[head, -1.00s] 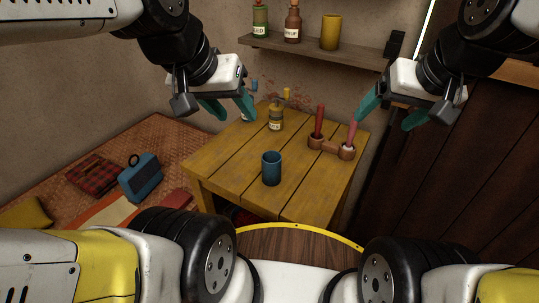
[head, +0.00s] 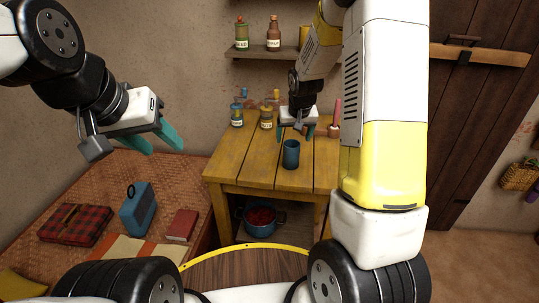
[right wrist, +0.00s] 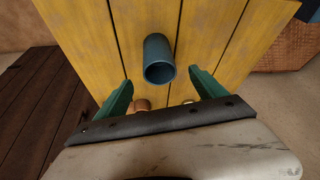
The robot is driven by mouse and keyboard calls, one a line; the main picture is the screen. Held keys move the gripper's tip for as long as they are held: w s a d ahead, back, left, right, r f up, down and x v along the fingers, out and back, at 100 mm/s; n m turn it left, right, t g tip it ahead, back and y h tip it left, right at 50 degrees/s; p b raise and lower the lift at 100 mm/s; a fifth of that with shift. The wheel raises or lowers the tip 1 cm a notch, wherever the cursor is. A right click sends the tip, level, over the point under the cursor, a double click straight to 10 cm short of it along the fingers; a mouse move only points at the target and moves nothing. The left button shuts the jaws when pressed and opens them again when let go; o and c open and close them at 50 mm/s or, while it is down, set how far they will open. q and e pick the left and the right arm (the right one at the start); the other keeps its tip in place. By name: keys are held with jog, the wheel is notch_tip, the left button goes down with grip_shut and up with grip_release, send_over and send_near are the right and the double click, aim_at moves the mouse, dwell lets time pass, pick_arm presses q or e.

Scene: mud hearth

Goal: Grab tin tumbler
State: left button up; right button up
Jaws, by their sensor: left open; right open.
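The tumbler, a plain blue cup (head: 291,154), stands upright on the yellow plank table (head: 230,172). In the right wrist view the cup (right wrist: 158,58) shows its dark open mouth, ahead of and between the fingertips. My right gripper (head: 295,134) is open and empty, just beyond and above the cup in the head view. I see no contact with it; the exact gap is hard to tell. My left gripper (head: 165,150) is open and empty, in the air left of the table.
Jars (head: 266,117) stand at the table's back left. A red-handled pestle in a cup (head: 335,120) is right of my right gripper, partly hidden by my arm. A shelf (head: 262,52) hangs above. A pot (head: 262,220) sits below the table. The table's front left is clear.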

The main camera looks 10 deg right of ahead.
aim_at(291, 149)
jog(key=x, duration=0.8)
jog(key=shift+f, duration=0.2)
jog(key=c, duration=1.6)
